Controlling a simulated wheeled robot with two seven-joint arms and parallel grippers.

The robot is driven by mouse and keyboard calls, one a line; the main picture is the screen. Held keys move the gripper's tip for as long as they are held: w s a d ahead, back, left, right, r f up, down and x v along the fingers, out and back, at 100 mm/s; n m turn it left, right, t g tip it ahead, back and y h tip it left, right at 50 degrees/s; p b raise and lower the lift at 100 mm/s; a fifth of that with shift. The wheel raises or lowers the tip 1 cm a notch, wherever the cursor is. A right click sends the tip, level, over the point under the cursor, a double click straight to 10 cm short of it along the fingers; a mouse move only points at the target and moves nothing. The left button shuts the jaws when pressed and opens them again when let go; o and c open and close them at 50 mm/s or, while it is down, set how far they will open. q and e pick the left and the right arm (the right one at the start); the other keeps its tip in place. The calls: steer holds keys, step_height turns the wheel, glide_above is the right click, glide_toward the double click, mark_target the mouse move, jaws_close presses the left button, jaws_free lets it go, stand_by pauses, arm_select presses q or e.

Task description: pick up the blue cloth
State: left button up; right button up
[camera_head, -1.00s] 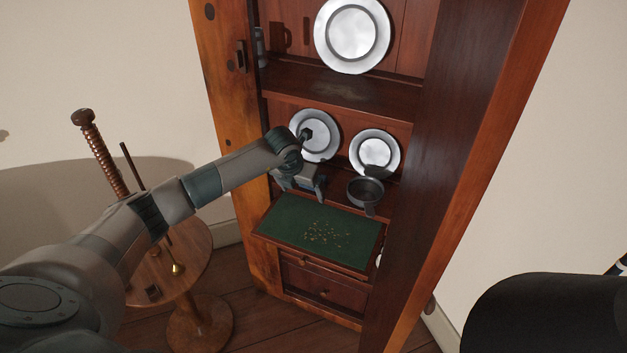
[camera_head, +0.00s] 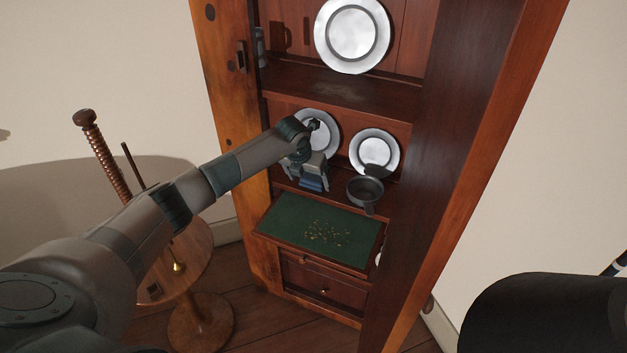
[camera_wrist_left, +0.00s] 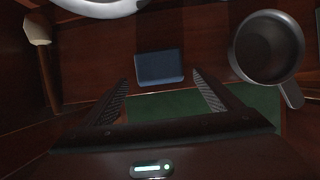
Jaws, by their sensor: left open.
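The blue cloth (camera_head: 311,184) is a small folded rectangle on the cabinet's lower shelf, partly covered by my left gripper in the head view. In the left wrist view the cloth (camera_wrist_left: 160,67) lies flat just beyond the fingertips, centred between them. My left gripper (camera_head: 314,184) is open and empty, with its fingers pointing down at the cloth. In the wrist view its two fingers (camera_wrist_left: 160,80) stand wide apart, one on each side of the cloth's line. I cannot tell how high the fingertips are above the shelf. My right gripper is not in view.
A dark pewter pan (camera_head: 366,190) stands close to the right of the cloth. Pewter plates (camera_head: 375,152) lean behind it. A green panel (camera_head: 320,233) with small scattered bits juts out below. The cabinet's side post (camera_head: 225,110) is at the left.

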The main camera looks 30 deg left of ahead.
arm_select(q)
steer(key=w, duration=0.3)
steer(key=shift+w, duration=0.3)
steer(key=shift+w+a+f+p, duration=0.1)
steer(key=shift+w+f+p, duration=0.05)
steer(key=shift+f+p, duration=0.35)
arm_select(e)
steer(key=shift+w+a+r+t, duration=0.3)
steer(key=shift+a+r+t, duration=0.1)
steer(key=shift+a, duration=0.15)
arm_select(q)
steer(key=c, duration=1.2)
steer(key=shift+c, duration=0.2)
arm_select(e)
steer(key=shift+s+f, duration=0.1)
arm_select(q)
steer(key=shift+r+b, duration=0.4)
steer(key=shift+r, duration=0.2)
steer(key=shift+s+r, duration=0.1)
steer(key=shift+s, duration=0.1)
steer(key=s, duration=0.6)
steer(key=s+b, duration=0.1)
steer(key=s, duration=0.4)
steer(key=s+d+b, duration=0.1)
steer(key=s, duration=0.5)
steer(key=shift+s, duration=0.3)
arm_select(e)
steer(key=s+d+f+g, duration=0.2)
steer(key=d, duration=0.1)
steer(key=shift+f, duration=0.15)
